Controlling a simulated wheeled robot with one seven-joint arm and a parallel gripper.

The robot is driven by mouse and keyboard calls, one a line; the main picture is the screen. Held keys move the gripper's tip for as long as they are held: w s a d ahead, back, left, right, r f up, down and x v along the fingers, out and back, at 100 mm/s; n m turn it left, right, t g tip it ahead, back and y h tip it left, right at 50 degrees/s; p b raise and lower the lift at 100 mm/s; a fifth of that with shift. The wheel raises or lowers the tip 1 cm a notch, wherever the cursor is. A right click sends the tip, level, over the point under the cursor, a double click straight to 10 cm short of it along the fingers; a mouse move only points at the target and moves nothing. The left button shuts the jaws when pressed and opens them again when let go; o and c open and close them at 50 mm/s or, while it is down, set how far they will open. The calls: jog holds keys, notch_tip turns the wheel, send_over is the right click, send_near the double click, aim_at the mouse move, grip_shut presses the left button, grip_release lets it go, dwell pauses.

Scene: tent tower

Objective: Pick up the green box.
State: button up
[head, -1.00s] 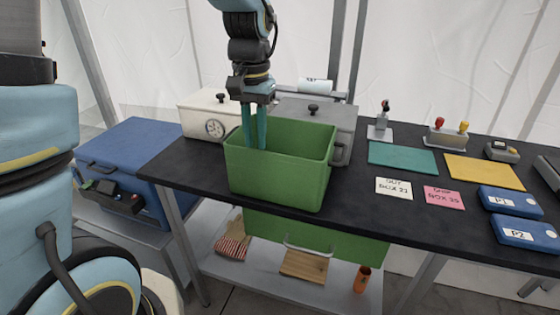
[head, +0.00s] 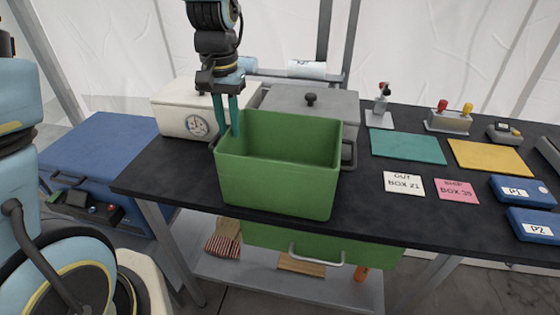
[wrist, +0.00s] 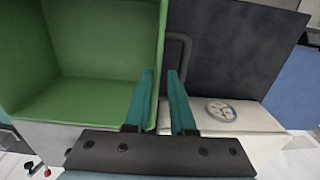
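The green box (head: 275,185) is open-topped and stands upright on the dark table, with a grey handle on its right side. Its inside looks empty. My gripper (head: 228,134) points down at the box's left end, its teal fingers apart. In the wrist view, the gripper (wrist: 160,76) has the wall of the green box (wrist: 100,40) between its fingers: one finger is over the inside, the other outside beside a grey handle (wrist: 184,48). A gap shows, and I cannot tell whether either finger touches the wall.
A green mat (head: 408,147), a yellow mat (head: 490,157) and cards lie to the right. A green bin (head: 300,240) is under the tabletop. A blue chest (head: 95,160) stands left.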

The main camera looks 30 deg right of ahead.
aim_at(234, 152)
jog(key=shift+s+f+p, duration=0.2)
jog(key=shift+f+p, duration=1.05)
jog(key=shift+f, duration=2.5)
grip_shut()
